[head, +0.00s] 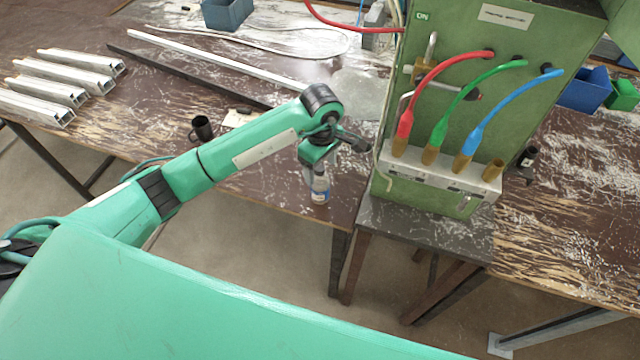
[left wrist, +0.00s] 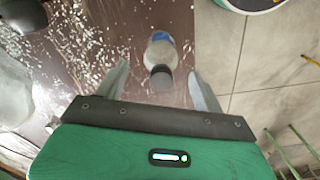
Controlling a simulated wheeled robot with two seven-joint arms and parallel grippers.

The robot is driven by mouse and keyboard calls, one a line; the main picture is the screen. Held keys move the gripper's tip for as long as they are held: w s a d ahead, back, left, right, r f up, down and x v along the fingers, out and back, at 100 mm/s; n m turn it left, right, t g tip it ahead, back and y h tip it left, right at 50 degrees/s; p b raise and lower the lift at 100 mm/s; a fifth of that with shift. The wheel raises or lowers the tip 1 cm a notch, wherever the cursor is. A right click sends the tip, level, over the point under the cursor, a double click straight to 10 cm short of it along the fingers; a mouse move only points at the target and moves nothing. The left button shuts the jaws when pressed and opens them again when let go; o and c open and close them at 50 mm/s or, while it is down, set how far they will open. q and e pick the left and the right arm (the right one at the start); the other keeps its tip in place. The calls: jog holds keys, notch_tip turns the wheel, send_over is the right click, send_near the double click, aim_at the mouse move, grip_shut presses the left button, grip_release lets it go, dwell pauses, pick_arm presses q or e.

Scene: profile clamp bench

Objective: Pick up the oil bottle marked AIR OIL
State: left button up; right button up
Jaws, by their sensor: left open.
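A small clear bottle with a dark cap and a blue-and-white label (head: 320,190) stands near the front edge of the brown bench, left of the green cabinet. Its label is too small to read. My left gripper (head: 316,166) is above it, pointing down, and partly hides its top. In the left wrist view the bottle (left wrist: 161,50) shows between the two fingers of my open left gripper (left wrist: 159,72), with a gap on each side. The fingers do not visibly touch it. My right gripper is not in view.
The green cabinet (head: 440,195) with red, green and blue hoses stands close to the right. A black mug (head: 201,129) is on the bench left of the bottle. Aluminium profiles (head: 68,75) lie at the far left. The bench's front edge is close to the bottle.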

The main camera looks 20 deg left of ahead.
aim_at(320, 176)
pick_arm(q)
notch_tip(320, 176, down, 4)
jog(key=shift+a+r+p, duration=0.1)
jog(key=shift+a+p, duration=0.05)
jog(key=shift+p, duration=1.05)
jog(key=shift+f, duration=0.4)
jog(key=c, duration=1.1)
